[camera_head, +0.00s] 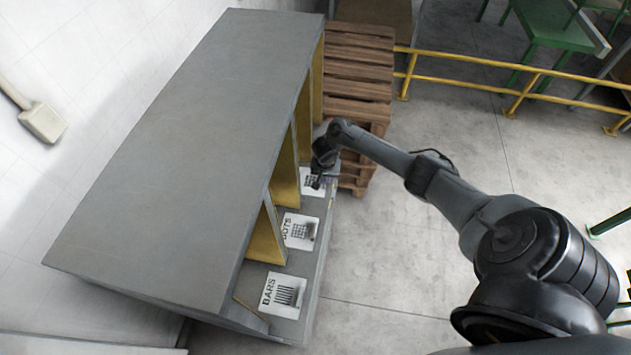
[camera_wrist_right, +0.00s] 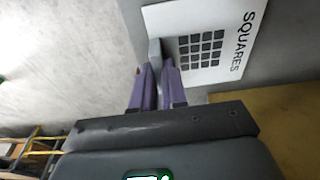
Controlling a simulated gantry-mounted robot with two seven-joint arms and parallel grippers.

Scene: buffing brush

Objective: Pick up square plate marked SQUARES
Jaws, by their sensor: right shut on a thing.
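The white square marked SQUARES (camera_wrist_right: 200,47), with a grid of dark squares, lies on the grey lower ledge. In the head view this white square (camera_head: 309,188) is partly covered by my right gripper (camera_head: 319,181). In the wrist view, my right gripper's purple fingers (camera_wrist_right: 156,72) are closed together on a small grey piece (camera_wrist_right: 154,50) at the left edge of the white square. I cannot tell whether this piece is joined to the square. My left gripper is not in view.
White squares marked DOTS (camera_head: 299,231) and BARS (camera_head: 284,295) lie nearer on the same ledge, between yellow dividers (camera_head: 268,235). The big grey top (camera_head: 190,150) overhangs them. A wooden pallet (camera_head: 357,75) and a yellow rail (camera_head: 470,60) stand behind.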

